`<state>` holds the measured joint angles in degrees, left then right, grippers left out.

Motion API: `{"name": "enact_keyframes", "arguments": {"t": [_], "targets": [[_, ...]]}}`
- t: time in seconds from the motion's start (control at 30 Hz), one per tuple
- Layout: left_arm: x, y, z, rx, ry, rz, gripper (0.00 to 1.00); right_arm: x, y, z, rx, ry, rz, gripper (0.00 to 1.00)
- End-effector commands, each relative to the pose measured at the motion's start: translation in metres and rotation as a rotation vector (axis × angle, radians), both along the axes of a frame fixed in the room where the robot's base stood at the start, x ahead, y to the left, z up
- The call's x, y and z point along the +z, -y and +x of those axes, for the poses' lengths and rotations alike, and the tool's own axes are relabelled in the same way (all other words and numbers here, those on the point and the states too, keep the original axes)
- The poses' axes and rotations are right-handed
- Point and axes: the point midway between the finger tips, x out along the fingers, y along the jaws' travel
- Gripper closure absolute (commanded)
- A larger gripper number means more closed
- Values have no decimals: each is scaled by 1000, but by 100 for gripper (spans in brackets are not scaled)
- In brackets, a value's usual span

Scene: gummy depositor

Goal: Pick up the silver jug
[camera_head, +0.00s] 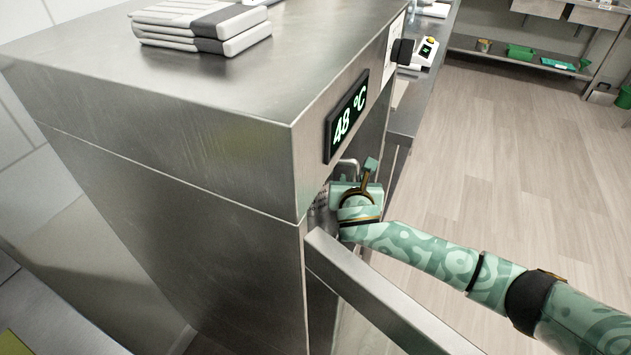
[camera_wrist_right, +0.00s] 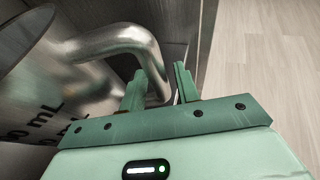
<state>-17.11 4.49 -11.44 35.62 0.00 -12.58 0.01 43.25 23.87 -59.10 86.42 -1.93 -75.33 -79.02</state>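The silver jug (camera_wrist_right: 40,75) stands at the left of the right wrist view, with dark mL markings on its side. Its bent tubular handle (camera_wrist_right: 108,42) reaches toward my right gripper (camera_wrist_right: 160,88). The fingers are open, with the handle's outer part between them and a gap to the right finger. In the head view my right gripper (camera_head: 358,178) is at the cabinet's open front, beside the jug's handle (camera_head: 345,165). Most of the jug is hidden there by the cabinet and my gripper. My left gripper is not in view.
The steel cabinet (camera_head: 170,150) has a display (camera_head: 347,117) reading 48 °C. Its open door (camera_head: 375,295) stands close below my right arm. Folded cloths (camera_head: 200,22) lie on top. A counter (camera_head: 411,105) stands behind, and open floor (camera_head: 520,170) lies to the right.

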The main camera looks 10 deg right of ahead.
Motion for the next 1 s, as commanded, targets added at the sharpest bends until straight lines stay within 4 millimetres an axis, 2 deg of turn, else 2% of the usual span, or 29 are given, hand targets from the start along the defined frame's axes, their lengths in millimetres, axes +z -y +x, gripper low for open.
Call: {"name": "enact_keyframes", "arguments": {"t": [0.03, 0.1, 1.0], "targets": [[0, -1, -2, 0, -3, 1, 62, 0, 0, 0, 0, 0, 0, 83], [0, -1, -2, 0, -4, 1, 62, 0, 0, 0, 0, 0, 0, 100], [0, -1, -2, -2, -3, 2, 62, -1, 0, -1, 0, -3, 0, 100]]}}
